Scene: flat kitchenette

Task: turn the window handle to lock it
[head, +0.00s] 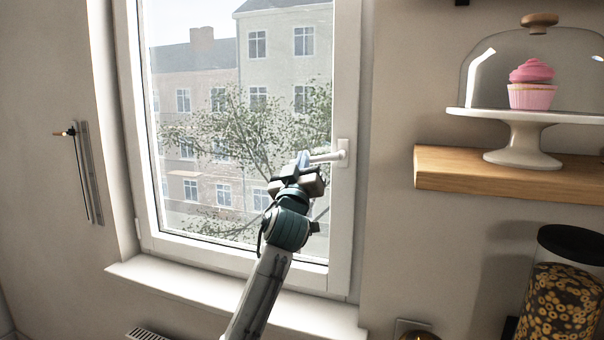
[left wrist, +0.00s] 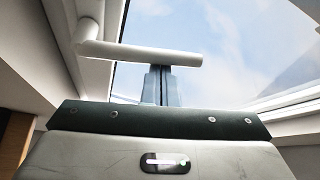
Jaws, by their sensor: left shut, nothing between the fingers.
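The white window handle (head: 326,157) sticks out to the left, about level, from its plate on the right side of the window frame (head: 348,100). My left gripper (head: 303,158) is at the free end of the handle, its fingers shut with nothing between them. In the left wrist view the handle (left wrist: 140,54) runs across above the closed fingertips (left wrist: 161,72), which are at or just under its free end. I cannot tell whether they touch. The window sash looks closed. My right gripper is not in view.
A wooden shelf (head: 505,178) with a cake stand (head: 522,140) and a pink cupcake (head: 531,85) under a glass dome is to the right. A jar (head: 560,300) stands below it. The white sill (head: 235,300) under the window is bare.

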